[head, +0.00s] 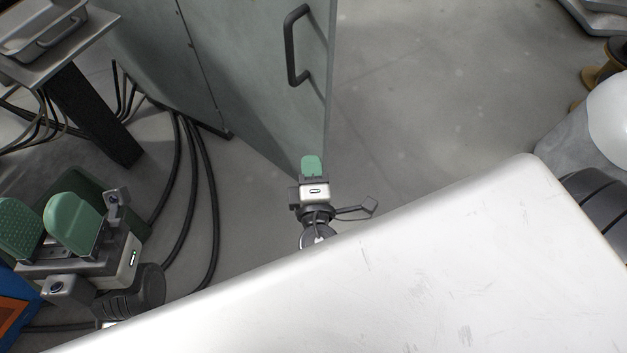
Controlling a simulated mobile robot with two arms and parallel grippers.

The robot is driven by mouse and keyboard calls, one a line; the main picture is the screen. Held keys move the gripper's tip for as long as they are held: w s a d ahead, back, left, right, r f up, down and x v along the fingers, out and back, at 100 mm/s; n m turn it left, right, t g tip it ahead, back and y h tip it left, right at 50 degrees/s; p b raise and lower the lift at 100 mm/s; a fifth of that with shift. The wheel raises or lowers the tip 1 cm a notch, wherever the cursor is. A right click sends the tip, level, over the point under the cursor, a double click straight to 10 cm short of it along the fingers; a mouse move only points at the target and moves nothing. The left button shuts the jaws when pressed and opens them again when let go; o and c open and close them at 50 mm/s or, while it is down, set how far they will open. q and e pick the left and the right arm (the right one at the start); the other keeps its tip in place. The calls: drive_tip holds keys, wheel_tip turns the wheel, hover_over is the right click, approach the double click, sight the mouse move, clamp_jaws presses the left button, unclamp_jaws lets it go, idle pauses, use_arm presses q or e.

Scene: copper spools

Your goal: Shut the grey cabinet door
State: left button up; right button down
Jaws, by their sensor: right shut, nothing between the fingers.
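The grey cabinet door (255,85) stands open at the top centre, swung out from the grey cabinet (150,50) on its left. Its dark bar handle (291,45) is near the free edge. My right gripper (312,163) is shut and empty, at the bottom end of the door's free edge in the picture. Its green tip overlaps that edge; I cannot tell whether they touch. My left gripper (46,228) is at the lower left, its two green pads apart with nothing visible between them, away from the door.
Black cables (190,200) run across the floor between the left gripper and the door. A small table (80,45) holding a metal box (38,28) stands at the upper left. Copper-brown spools (603,75) are at the right edge. The floor (440,90) right of the door is clear.

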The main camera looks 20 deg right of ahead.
sight(321, 125)
drive_tip(key=w+d, duration=0.1)
drive_tip(key=w, duration=0.1)
drive_tip(key=w+d, duration=0.2)
drive_tip(key=w, duration=0.1)
drive_tip(key=shift+d, duration=0.2)
drive_tip(key=shift+w+d, duration=0.35)
drive_tip(key=shift+d, duration=0.35)
drive_tip(key=shift+d, duration=0.1)
